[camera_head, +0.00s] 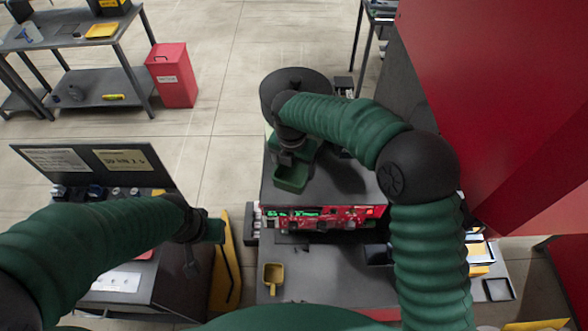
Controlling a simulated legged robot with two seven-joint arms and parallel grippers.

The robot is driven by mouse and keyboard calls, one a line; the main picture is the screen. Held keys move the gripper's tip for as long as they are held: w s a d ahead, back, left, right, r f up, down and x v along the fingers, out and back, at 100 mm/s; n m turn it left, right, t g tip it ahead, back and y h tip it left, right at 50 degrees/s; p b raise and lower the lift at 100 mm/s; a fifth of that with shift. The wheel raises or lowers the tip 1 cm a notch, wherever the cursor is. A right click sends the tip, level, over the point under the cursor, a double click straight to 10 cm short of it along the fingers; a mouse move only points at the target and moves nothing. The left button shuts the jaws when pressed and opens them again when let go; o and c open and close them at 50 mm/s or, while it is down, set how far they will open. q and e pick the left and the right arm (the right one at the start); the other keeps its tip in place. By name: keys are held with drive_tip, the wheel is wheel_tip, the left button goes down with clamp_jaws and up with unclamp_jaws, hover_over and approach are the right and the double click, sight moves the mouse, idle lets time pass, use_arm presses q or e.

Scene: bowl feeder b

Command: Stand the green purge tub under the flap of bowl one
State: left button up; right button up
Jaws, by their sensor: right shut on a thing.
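The green purge tub (291,179) is on or just above the dark top of the feeder machine, left of its middle; I cannot tell whether it touches. My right gripper (288,158) reaches down at the tub's far edge and is shut on it. The dark round bowl (283,82) stands behind, partly hidden by my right arm. Its flap cannot be made out. More green shows just behind the gripper, partly covered. My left gripper (212,231) is at the left, away from the tub, its jaws unclear.
The machine's front has a red panel (320,217) with lights. A yellow scoop (273,277) lies on the grey bench below. A yellow plate (229,262) stands beside my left gripper. A red bin (172,75) and a workbench (70,38) are at the back left.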

sight(295, 174)
wheel_tip(295, 174, down, 3)
drive_tip(key=p, duration=0.2)
drive_tip(key=shift+s+d+f+p, duration=0.1)
drive_tip(key=shift+d+p, duration=0.05)
drive_tip(key=shift+p, duration=0.2)
drive_tip(key=shift+f, duration=0.35)
drive_tip(key=shift+w+f, duration=0.15)
drive_tip(key=shift+w, duration=0.05)
drive_tip(key=o, duration=1.5)
drive_tip(key=shift+s, duration=0.1)
drive_tip(key=shift+r+b, duration=0.25)
drive_tip(key=shift+b, duration=0.05)
drive_tip(key=r+b, duration=0.1)
drive_tip(key=r, duration=0.2)
drive_tip(key=s+r+b, duration=0.1)
drive_tip(key=r, duration=0.3)
drive_tip(key=r+b, duration=0.1)
drive_tip(key=r, duration=0.3)
drive_tip(key=shift+s+a+r, duration=0.15)
drive_tip(key=shift+a+r, duration=0.05)
drive_tip(key=shift+a, duration=0.15)
